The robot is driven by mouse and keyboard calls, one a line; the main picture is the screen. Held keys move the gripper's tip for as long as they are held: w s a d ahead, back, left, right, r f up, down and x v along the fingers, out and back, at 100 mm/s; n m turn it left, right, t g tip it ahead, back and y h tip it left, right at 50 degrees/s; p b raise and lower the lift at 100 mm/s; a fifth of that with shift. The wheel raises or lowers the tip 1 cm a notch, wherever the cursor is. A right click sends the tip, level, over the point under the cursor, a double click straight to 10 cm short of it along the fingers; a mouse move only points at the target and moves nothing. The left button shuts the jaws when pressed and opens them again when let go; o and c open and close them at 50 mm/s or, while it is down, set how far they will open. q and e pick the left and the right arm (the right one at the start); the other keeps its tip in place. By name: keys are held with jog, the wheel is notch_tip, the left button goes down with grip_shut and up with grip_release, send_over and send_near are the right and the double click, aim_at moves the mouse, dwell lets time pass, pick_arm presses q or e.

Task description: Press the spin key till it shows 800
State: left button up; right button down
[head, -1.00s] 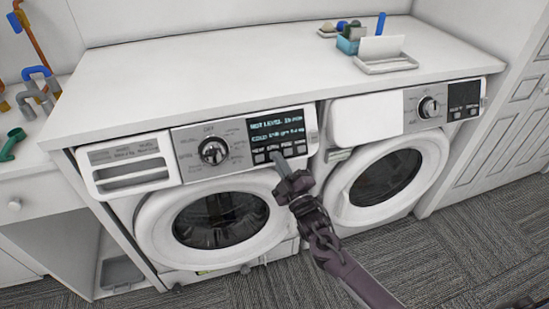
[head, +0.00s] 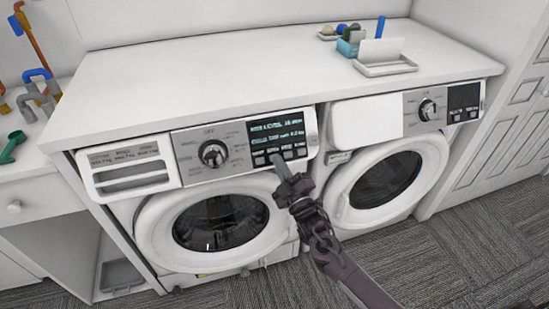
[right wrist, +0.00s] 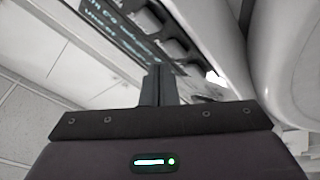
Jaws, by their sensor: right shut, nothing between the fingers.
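The left washing machine (head: 222,173) has a round dial (head: 213,153) and a dark display (head: 277,131) with two lines of light text too small to read surely. A row of small grey keys (head: 288,155) sits below the text; their labels are not legible, so I cannot tell the spin key apart. My right gripper (head: 281,165) is shut and empty, its tip just below the keys near the middle of the row. In the right wrist view, the closed fingers (right wrist: 158,84) point at the keys (right wrist: 176,50); contact cannot be told. My left gripper is out of view.
A second washer (head: 385,180) stands to the right, with its own dial and dark panel. The white countertop (head: 220,75) above holds a tray (head: 385,68) and a teal box (head: 348,47) at the back right. Both round doors are closed.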

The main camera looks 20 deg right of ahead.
jog(key=shift+w, duration=0.1)
dwell(0.8)
jog(key=shift+w+f+b, duration=0.2)
jog(key=shift+w+b, duration=0.1)
jog(key=shift+b, duration=0.1)
jog(key=shift+w+f+b, duration=0.15)
jog(key=shift+w+b, duration=0.15)
jog(key=shift+b, duration=0.05)
dwell(0.5)
jog(key=shift+s, duration=0.1)
jog(key=shift+s+r+p, duration=0.4)
jog(key=shift+s+p, duration=0.2)
jog(key=shift+p, duration=0.15)
